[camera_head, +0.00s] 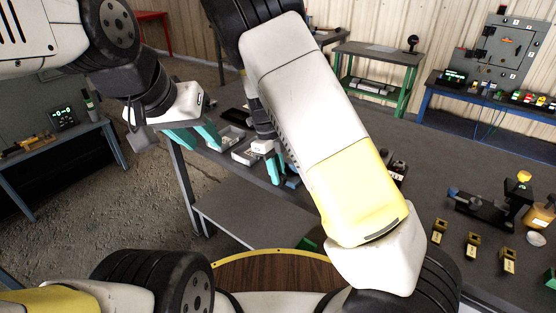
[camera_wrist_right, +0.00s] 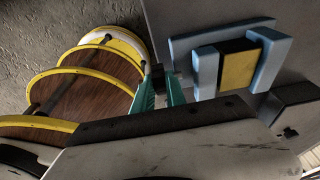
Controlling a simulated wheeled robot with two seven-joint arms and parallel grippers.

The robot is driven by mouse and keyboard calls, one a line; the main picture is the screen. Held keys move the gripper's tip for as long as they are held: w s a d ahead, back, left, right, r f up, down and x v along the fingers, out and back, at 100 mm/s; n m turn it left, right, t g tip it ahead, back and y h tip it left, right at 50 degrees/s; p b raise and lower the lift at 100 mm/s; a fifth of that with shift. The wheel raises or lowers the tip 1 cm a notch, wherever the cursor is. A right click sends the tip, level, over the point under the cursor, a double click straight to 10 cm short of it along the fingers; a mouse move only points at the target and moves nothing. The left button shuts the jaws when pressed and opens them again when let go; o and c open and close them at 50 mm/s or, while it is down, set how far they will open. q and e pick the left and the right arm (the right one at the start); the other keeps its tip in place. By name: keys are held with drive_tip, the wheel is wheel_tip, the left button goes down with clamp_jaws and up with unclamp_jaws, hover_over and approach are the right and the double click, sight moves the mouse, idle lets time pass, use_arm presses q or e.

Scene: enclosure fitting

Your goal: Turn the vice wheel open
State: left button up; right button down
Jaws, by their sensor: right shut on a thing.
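The light blue vice (camera_wrist_right: 204,66) stands on the grey table with a yellow block (camera_wrist_right: 237,68) between its jaws. In the head view only a small blue part of it (camera_head: 293,182) shows beside my right arm. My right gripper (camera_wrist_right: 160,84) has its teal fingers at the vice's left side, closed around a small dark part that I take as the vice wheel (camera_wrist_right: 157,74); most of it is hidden. In the head view the right gripper's teal fingers (camera_head: 274,166) show beside the forearm. My left gripper (camera_head: 196,140) is open and empty, beyond the table's left edge.
Grey trays (camera_head: 246,153) lie near the table's left end, close to the right gripper. A clamp-like fixture (camera_head: 482,207) and several small yellow-and-black blocks (camera_head: 472,244) stand on the right of the table. My right arm covers the middle.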

drive_tip(key=c, duration=1.4)
unclamp_jaws()
drive_tip(key=shift+o, duration=0.2)
drive_tip(key=shift+r, duration=0.1)
drive_tip(key=v, duration=0.7)
drive_tip(key=shift+r, duration=0.3)
